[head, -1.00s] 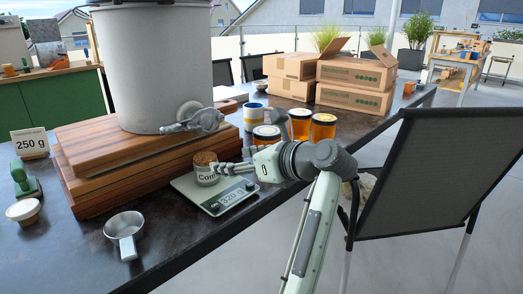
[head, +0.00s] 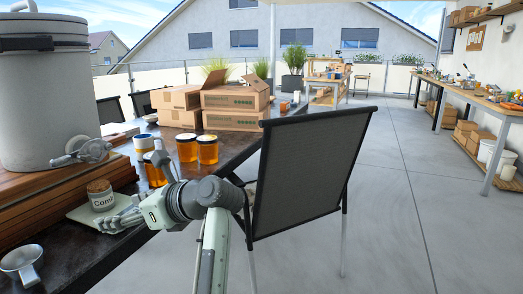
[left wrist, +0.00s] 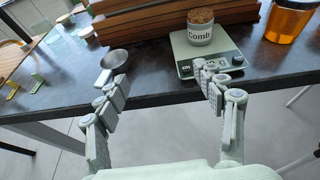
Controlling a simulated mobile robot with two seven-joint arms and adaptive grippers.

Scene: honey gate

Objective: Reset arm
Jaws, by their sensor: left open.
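My left gripper (head: 122,220) is in front of the dark table's near edge, beside the scale. In the left wrist view its two fingers (left wrist: 165,95) are spread wide with nothing between them. A cork-topped jar labelled "Comb" (head: 101,196) stands upright on the scale (head: 84,214); both also show in the left wrist view, the jar (left wrist: 200,30) beyond the right finger and the scale (left wrist: 190,58) under it. The right finger overlaps the scale's front in that view. I cannot tell whether it touches. My right gripper is not in view.
A metal cup (head: 22,262) stands at the table's front left. Orange honey jars (head: 207,150) and cardboard boxes (head: 236,108) stand further back. A black chair (head: 305,170) is close right of my arm. Open floor (head: 400,215) lies further right.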

